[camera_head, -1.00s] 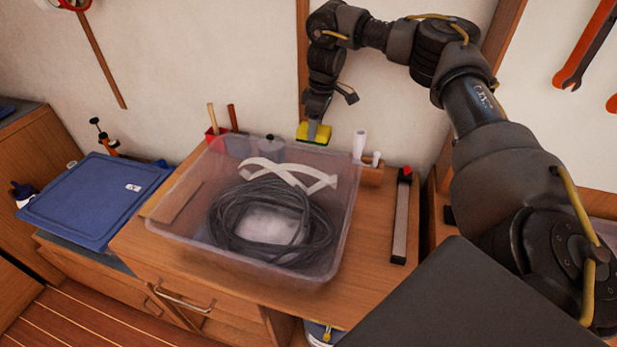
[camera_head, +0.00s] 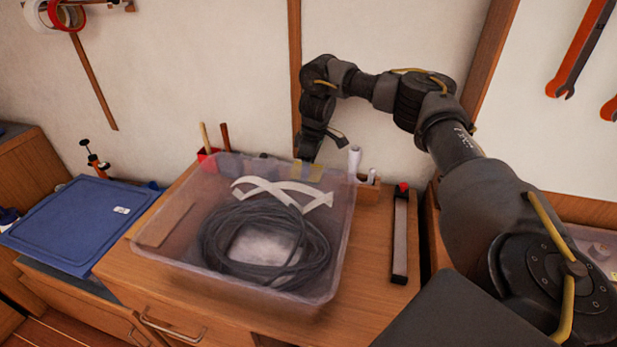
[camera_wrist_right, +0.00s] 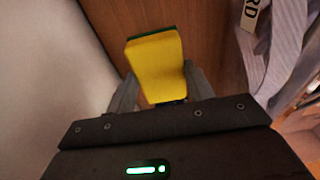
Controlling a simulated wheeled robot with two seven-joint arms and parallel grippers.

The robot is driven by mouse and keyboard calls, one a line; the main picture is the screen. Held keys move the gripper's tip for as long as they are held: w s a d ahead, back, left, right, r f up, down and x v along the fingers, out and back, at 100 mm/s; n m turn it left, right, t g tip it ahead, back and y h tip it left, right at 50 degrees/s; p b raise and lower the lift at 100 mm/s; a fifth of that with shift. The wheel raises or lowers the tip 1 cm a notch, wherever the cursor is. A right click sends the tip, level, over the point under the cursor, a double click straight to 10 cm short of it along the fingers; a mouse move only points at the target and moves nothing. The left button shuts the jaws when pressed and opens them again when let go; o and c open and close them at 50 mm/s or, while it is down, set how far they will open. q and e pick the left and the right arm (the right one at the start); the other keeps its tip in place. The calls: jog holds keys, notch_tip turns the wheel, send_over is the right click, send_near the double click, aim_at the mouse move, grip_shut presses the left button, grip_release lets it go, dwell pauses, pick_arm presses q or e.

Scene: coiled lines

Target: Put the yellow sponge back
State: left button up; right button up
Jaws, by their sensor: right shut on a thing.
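The yellow sponge (camera_wrist_right: 155,68) with a dark green layer is between the two fingers of my right gripper (camera_wrist_right: 158,92) in the right wrist view. The gripper is shut on it. In the head view, my right gripper (camera_head: 308,155) points down behind the far wall of the clear bin. The sponge (camera_head: 308,172) shows faintly through the bin's translucent wall, low near the tabletop. I cannot tell whether it touches the table. My left gripper is out of view.
The clear bin (camera_head: 144,250) holds a coiled dark cable (camera_head: 225,255) and a white strap (camera_head: 255,184). A wooden block with white pieces (camera_head: 368,190) stands just right of the gripper. A long dark bar (camera_head: 400,235) lies further right. A blue lid (camera_head: 75,225) is at left.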

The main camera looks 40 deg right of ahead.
notch_tip(320, 180, down, 4)
jog(key=shift+d, duration=0.1)
jog(key=shift+r, duration=0.1)
jog(key=o, duration=0.9)
jog(key=shift+o, duration=0.2)
jog(key=shift+r, duration=0.1)
jog(key=r, duration=0.4)
jog(key=r+p, duration=0.1)
jog(key=r, duration=0.2)
jog(key=s+r+p, duration=0.1)
jog(key=r, duration=0.3)
jog(key=shift+s+d+r, duration=0.1)
jog(key=shift+d+r, duration=0.25)
